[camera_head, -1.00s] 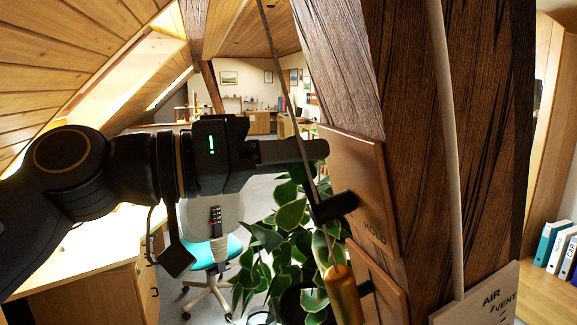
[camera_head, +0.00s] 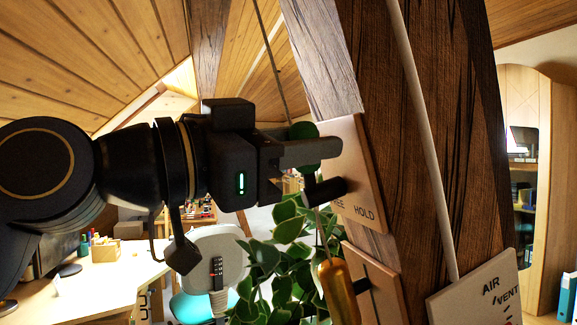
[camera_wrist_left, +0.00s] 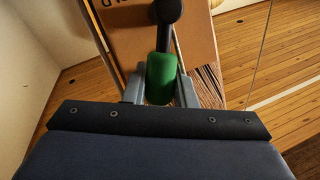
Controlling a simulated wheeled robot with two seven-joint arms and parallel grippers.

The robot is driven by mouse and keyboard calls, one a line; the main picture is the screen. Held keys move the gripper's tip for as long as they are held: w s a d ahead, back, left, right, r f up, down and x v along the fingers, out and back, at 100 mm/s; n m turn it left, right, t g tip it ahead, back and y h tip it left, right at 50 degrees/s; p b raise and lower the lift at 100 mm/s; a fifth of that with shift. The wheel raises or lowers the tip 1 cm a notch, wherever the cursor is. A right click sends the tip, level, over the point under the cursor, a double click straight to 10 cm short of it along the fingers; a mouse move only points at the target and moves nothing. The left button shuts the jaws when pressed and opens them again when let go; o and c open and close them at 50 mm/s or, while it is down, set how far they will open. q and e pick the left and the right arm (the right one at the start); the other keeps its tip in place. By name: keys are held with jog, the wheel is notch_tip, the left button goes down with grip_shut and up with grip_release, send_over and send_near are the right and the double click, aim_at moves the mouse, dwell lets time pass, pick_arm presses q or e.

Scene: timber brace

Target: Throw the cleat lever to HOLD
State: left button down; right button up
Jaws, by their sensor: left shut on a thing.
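The cleat lever has a green knob (camera_head: 305,143), seen beyond my left gripper's finger. In the left wrist view the green knob (camera_wrist_left: 160,78) sits between the fingertips, with a black stub behind it. My left gripper (camera_head: 308,155) is shut on this knob, in front of the cleat plate (camera_head: 350,150). The wooden plate carries HOLD at its lower right; the label to the left is partly hidden, with only its last letters showing. A black cylindrical peg (camera_head: 326,189) sticks out of the plate below the fingers. My right gripper is not in view.
A thin cord (camera_head: 270,60) runs down past the plate. A brass-coloured cylinder (camera_head: 338,290) hangs below it by a second wooden plate. A dark timber post (camera_head: 400,140) backs the plates. A plant (camera_head: 285,255) and desk (camera_head: 105,275) stand behind. An AIR/VENT plate (camera_head: 480,295) is lower right.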

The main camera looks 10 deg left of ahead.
pick_arm(q)
jog(key=shift+s+d+f+m+t+b, duration=0.3)
jog(key=shift+s+f+m+t+b, duration=0.15)
jog(key=shift+m+b, duration=0.45)
jog(key=shift+s+r, duration=0.1)
jog(key=c, duration=1.2)
grip_release()
jog(key=b+v, duration=0.2)
jog(key=v, duration=0.6)
